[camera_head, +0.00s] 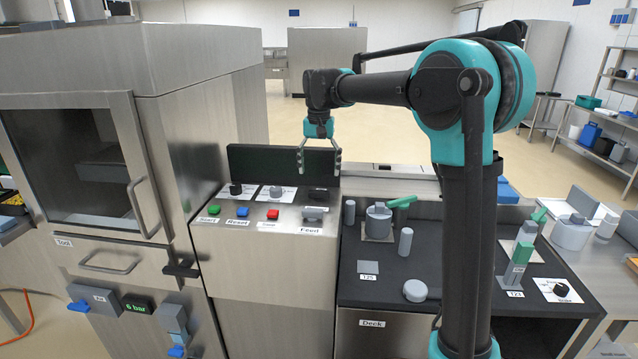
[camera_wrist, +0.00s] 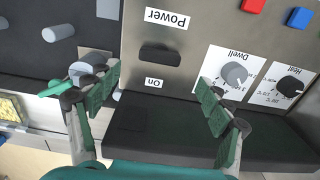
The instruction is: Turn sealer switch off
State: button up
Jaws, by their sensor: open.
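The sealer's control panel (camera_head: 258,222) is a steel sloped top with knobs and buttons. The power switch (camera_wrist: 160,55) is a black bar between the labels "Power" and "On", which appear upside down in the wrist view. Which way it is set I cannot tell. My gripper (camera_head: 319,168) is open and empty above the panel's back right, pointing down. In the wrist view its fingers (camera_wrist: 158,84) stand apart, on either side of the switch's line, not touching it.
The Dwell knob (camera_wrist: 233,74) and Heat knob (camera_wrist: 290,86) sit beside the switch. A dark upright board (camera_head: 265,160) stands behind the panel. The deck right holds posts and a green-handled clamp (camera_head: 400,202).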

jog(key=shift+r, duration=2.5)
